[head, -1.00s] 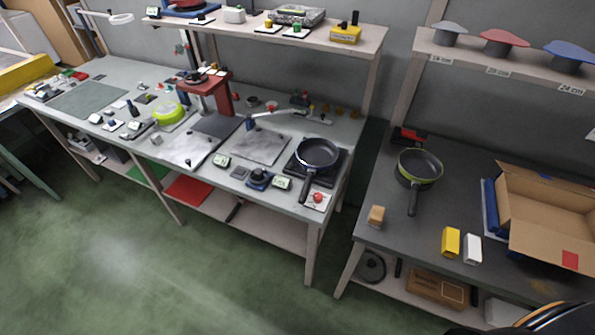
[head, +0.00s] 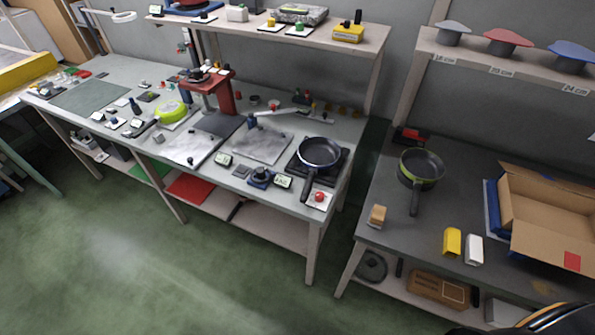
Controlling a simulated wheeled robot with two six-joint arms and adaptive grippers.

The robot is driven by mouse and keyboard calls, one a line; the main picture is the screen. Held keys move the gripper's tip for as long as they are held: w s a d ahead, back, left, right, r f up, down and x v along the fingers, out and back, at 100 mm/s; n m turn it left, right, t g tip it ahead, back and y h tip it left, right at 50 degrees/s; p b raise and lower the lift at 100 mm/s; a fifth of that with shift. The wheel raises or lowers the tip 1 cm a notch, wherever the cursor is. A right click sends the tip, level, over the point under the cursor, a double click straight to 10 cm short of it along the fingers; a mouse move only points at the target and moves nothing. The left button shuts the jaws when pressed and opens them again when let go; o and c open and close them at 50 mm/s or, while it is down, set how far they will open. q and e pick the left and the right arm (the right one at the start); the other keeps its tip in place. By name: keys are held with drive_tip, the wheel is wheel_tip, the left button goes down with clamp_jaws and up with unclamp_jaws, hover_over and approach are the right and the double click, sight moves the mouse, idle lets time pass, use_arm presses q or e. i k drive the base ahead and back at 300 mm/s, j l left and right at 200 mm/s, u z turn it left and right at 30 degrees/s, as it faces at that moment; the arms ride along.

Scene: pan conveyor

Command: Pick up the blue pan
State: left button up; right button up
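A dark pan with a bluish rim (head: 319,153) sits upright on a black square plate at the right end of the long workbench. Its black handle points toward the bench's front edge. It looks like the blue pan. A second dark pan with a green rim (head: 421,168) stands on the right table, handle toward the front. A lime-green pan (head: 171,111) lies further left on the workbench, its dark handle to the lower left. Neither of my grippers shows in the head view.
The right table also holds an open cardboard box (head: 545,215), a yellow block (head: 452,241), a white block (head: 474,249) and a tan block (head: 377,215). A red press (head: 213,92) stands on the workbench. A narrow gap separates the tables. The green floor (head: 150,265) in front is clear.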

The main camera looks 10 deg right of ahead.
sight(317, 152)
drive_tip(key=i+j+z, duration=0.1)
drive_tip(key=j+z, duration=0.6)
drive_tip(key=i+j+z, duration=0.1)
drive_tip(key=j+z, duration=0.35)
drive_tip(key=j, duration=0.6)
drive_tip(key=k+j, duration=0.1)
drive_tip(key=j, duration=0.55)
drive_tip(key=j+z, duration=0.15)
drive_tip(key=j, duration=0.5)
drive_tip(key=k, duration=0.05)
